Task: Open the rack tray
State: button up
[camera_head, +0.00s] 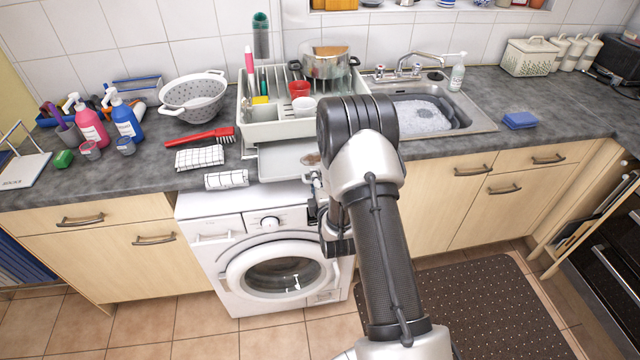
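The white dish rack (262,132) stands on the counter left of the sink. Its flat, light grey tray (280,163) sticks out at the front of the rack, toward the counter's front edge above the washing machine. A small brownish item or mark shows at the tray's right side. My gripper (314,186) is low at the tray's right front corner. My arm hides most of it, so I cannot tell whether its fingers touch the tray or are open or shut.
The rack holds a red cup (299,89), a steel pot (328,64) and other items. A red brush (200,136) and checked cloths (200,157) lie left of the tray. The soapy sink (420,115) is right. A washing machine (225,240) stands below.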

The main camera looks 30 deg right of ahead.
jog(key=v, duration=1.2)
jog(key=s+a+r+m+g+y, duration=0.1)
jog(key=a+r+m+g+y, duration=0.35)
jog(key=r, duration=0.85)
jog(key=s+a+r+m+g, duration=0.2)
jog(key=s+a+m, duration=0.1)
jog(key=s, duration=0.5)
jog(key=s+a+r+m+g, duration=0.2)
jog(key=s+a+r+m, duration=0.1)
jog(key=s, duration=0.5)
jog(key=s+a+r+m+g, duration=0.2)
jog(key=s+a+r+m, duration=0.1)
jog(key=s, duration=0.5)
jog(key=shift+s+m, duration=0.35)
jog(key=shift+m, duration=0.3)
